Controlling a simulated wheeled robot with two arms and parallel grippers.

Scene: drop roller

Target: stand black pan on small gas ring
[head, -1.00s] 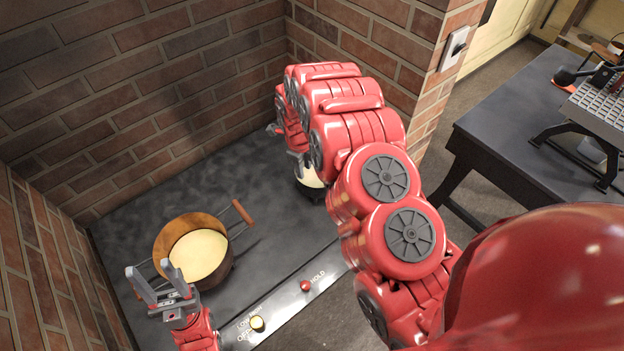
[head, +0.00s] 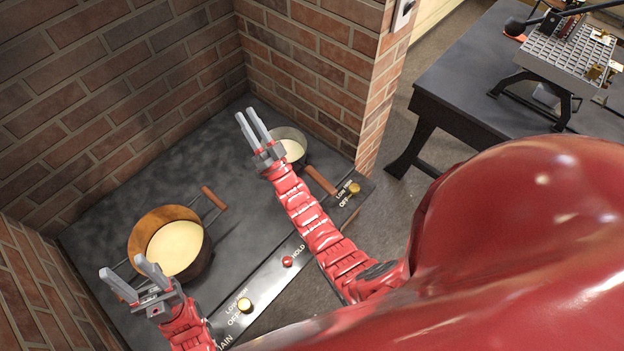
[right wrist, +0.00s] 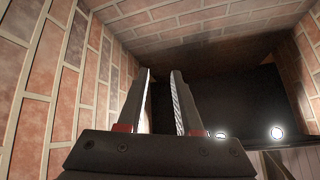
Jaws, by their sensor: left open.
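The small dark pan (head: 304,139) with pale cream contents stands upright at the back right of the dark cooktop in the head view. Its wooden handle (head: 321,181) points to the lower right. No gas ring shows under it; the pan and my right arm cover that spot. My right gripper (head: 246,113) is just left of the pan, its fingers pointing up and away, apart and empty. The right wrist view shows its two open fingers (right wrist: 162,100) with nothing between them. My left gripper (head: 124,268) is open and empty at the front left, beside the copper pot (head: 197,262).
The copper pot holds cream liquid and has a wooden handle (head: 214,198). Brick walls (head: 130,90) enclose the cooktop (head: 225,165). A dark table (head: 455,75) stands at the right.

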